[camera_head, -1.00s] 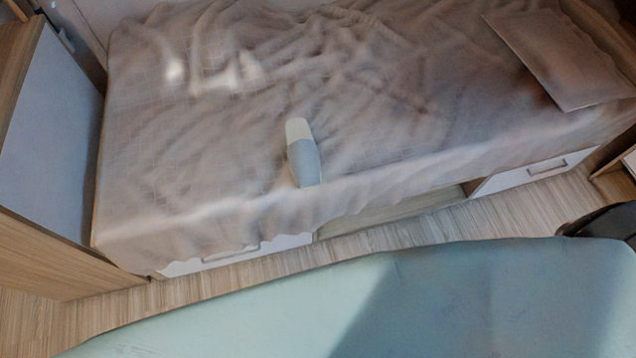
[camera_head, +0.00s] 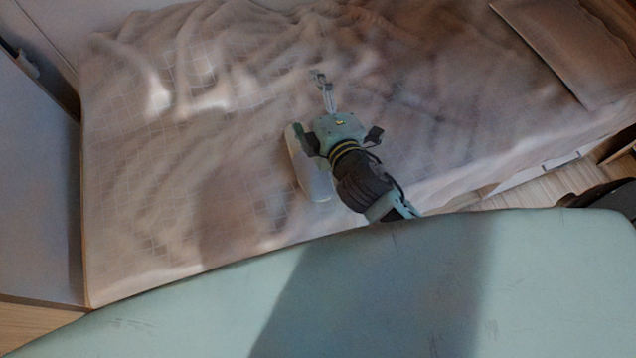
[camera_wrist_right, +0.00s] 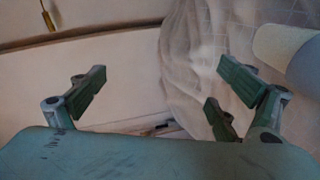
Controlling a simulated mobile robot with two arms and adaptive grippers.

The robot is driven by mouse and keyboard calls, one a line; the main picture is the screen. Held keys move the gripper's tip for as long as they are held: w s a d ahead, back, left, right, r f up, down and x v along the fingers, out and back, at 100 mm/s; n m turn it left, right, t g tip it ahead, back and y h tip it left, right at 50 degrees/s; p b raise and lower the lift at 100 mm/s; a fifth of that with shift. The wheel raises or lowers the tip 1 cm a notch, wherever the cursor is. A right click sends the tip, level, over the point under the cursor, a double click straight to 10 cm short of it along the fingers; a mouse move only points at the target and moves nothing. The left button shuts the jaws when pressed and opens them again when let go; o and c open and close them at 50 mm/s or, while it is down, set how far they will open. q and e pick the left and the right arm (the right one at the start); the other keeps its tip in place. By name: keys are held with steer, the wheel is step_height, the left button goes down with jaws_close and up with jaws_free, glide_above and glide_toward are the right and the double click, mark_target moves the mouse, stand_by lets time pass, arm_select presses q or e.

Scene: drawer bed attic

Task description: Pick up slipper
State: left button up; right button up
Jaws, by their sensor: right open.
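The slipper (camera_head: 316,182) lies on the bed, pale at its upper end and grey-blue toward its lower end. My right gripper (camera_head: 338,124) is over the bed at the slipper's right side and hides part of its right edge. I cannot tell from the head view how high it is above the cover. In the right wrist view the fingers (camera_wrist_right: 165,88) are spread with nothing between them. There the slipper (camera_wrist_right: 288,50) shows at the upper right, outside the fingers. My left gripper is not in view.
The bed (camera_head: 190,190) has a rumpled, light brown checked cover. A pillow (camera_head: 565,50) lies at its upper right end. A cabinet (camera_head: 35,190) stands at the left. The cover around the slipper is clear.

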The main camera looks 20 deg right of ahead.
steer(key=s+a+r+n+g+y, duration=0.1)
steer(key=a+r+n+y, duration=0.55)
steer(key=a+n, duration=0.35)
steer(key=s+a+r+n+y, duration=0.1)
steer(key=a+r+n+y, duration=0.55)
steer(key=n, duration=0.55)
steer(key=s+a+f+n+g+y, duration=0.3)
steer(key=s+a+f+n+g, duration=0.45)
steer(key=n, duration=0.65)
steer(key=n+g+h, duration=0.7)
steer(key=n+h, duration=1)
steer(key=n, duration=0.2)
glide_above(320, 188)
step_height(320, 188, down, 21)
steer(key=shift+w+a+r, duration=0.1)
steer(key=shift+w+r, duration=0.05)
step_height(320, 188, down, 7)
steer(key=shift+f, duration=0.15)
steer(key=c, duration=1.4)
